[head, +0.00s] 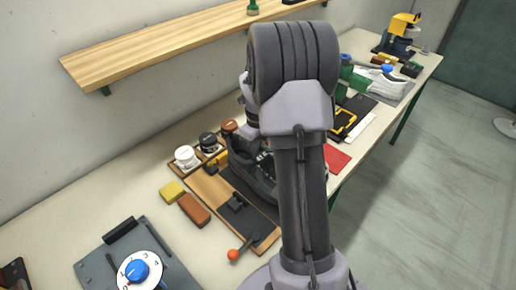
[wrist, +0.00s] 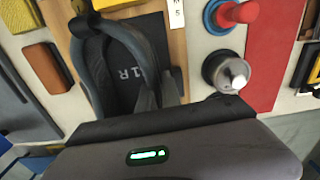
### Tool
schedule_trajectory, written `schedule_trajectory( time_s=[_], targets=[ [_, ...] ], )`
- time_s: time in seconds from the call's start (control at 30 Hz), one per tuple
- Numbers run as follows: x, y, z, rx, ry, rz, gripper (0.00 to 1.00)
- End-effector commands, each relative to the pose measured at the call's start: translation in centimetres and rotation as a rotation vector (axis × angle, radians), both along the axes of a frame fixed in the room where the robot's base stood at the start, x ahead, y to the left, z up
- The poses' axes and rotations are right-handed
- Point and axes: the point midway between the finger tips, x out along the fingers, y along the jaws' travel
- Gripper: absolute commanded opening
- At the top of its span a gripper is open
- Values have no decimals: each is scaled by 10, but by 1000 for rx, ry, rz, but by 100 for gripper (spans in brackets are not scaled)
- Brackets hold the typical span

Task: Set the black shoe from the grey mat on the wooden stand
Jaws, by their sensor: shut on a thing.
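The black shoe (wrist: 114,75) fills the middle of the wrist view, its open collar and grey marked insole facing me. In the head view part of the black shoe (head: 254,176) shows left of my arm, which hides the rest. My gripper (wrist: 165,112) is shut on the shoe at its near end; the fingertips are hard to make out. The wooden stand (head: 212,190) lies just left of the shoe in the head view, with a black piece and an orange-knobbed lever. In the wrist view wood (wrist: 176,48) shows beside the shoe. I cannot tell whether they touch.
A brown block (head: 194,209) and a yellow block (head: 172,191) lie left of the stand. White and black jars (head: 186,157) stand behind it. A red sheet (head: 336,158) lies to the right. A dark plate with a blue-knobbed dial (head: 138,271) is at front left. A shelf (head: 170,40) hangs above.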

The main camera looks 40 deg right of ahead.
Motion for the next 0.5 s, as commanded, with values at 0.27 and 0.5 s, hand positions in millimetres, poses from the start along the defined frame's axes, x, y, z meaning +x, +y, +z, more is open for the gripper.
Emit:
schedule_trajectory(
  time_s=[0.27,0.5],
  targets=[
    [0,0,-33,0,0,0,0],
    [0,0,-31,-1,-1,0,0]
  ],
)
